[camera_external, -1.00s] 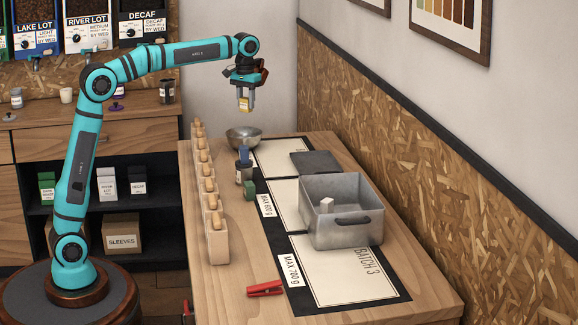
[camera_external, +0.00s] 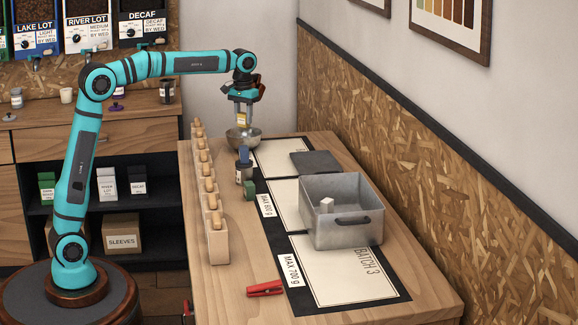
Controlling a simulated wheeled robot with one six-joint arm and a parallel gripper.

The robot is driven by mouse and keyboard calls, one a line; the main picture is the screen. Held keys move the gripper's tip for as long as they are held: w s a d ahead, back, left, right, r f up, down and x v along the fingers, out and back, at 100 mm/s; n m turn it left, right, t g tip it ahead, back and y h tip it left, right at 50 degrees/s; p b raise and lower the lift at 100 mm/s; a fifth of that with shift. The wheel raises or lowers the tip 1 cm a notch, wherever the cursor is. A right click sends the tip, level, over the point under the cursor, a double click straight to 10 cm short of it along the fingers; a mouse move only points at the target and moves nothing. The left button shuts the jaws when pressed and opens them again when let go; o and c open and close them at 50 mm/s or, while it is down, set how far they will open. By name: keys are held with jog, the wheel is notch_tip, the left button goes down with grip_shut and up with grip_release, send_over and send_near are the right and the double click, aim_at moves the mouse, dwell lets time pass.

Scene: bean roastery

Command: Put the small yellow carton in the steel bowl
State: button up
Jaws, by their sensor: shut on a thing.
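My gripper (camera_external: 242,120) points down and is shut on the small yellow carton (camera_external: 241,118). It holds the carton over the steel bowl (camera_external: 245,139), at about the height of the bowl's rim or a little above. The bowl stands at the far end of the wooden table. The gripper fingers hide part of the bowl's far rim. I cannot tell whether the carton touches the bowl.
A grey metal bin (camera_external: 342,228) with a white block in it stands on the table. Near the bowl are a dark jar with a blue top (camera_external: 243,170) and a green block (camera_external: 250,190). A wooden rack (camera_external: 216,228) lines the left edge. A red clip (camera_external: 265,288) lies in front.

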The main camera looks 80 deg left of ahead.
jog(key=shift+f, duration=2.2)
jog(key=o, duration=1)
notch_tip(320, 180, up, 7)
jog(key=shift+f, duration=0.15)
